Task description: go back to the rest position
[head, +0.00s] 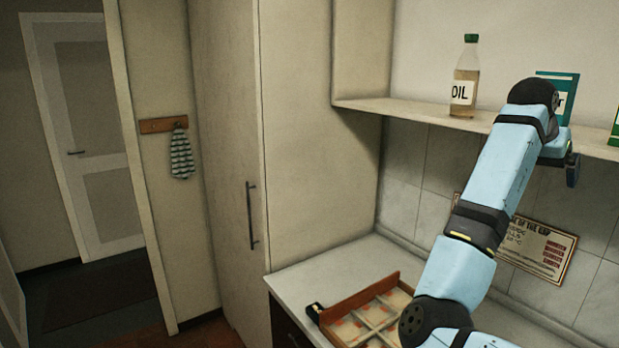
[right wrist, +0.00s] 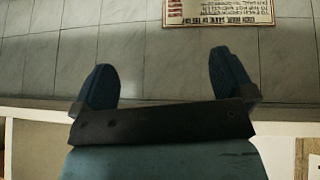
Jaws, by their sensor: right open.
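My right arm, light blue and black, rises from the bottom of the head view and crosses in front of the wall shelf. My right gripper (head: 572,168) is at the shelf's front edge, and only part of it shows there. In the right wrist view its two dark fingers (right wrist: 165,75) stand wide apart with nothing between them. They are seen against grey wall tiles. My left gripper is not in view.
The shelf (head: 405,108) holds an oil bottle (head: 465,80) and a green box (head: 566,85), partly behind my arm. Below are a wall sign (head: 545,252), a counter (head: 305,272) and a divided wooden tray (head: 347,312). A tall cupboard (head: 310,150) stands left.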

